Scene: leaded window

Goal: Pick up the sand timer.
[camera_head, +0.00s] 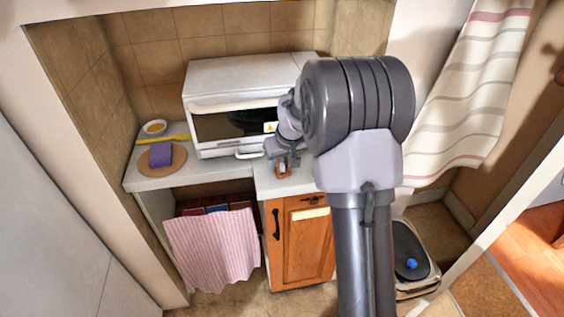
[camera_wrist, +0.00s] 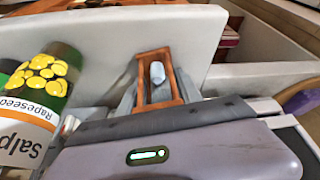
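The sand timer (camera_wrist: 157,75) has an orange-brown wooden frame with a pale glass bulb inside. In the wrist view it is between the two fingers of my gripper (camera_wrist: 158,90), with a finger close against each side of the frame. I cannot tell whether the fingers press on it or a thin gap is left. In the head view the timer (camera_head: 283,169) is small, at the counter's front edge right of the oven, under my gripper (camera_head: 284,157). My gripper partly hides it. Whether its base touches the counter is unclear.
A bottle labelled Rapeseed (camera_wrist: 35,95) stands close left of my gripper in the wrist view. A white toaster oven (camera_head: 235,105) is beside the gripper. A purple block (camera_head: 161,154) on a round board (camera_head: 178,160) and a small bowl (camera_head: 154,127) are at the left counter.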

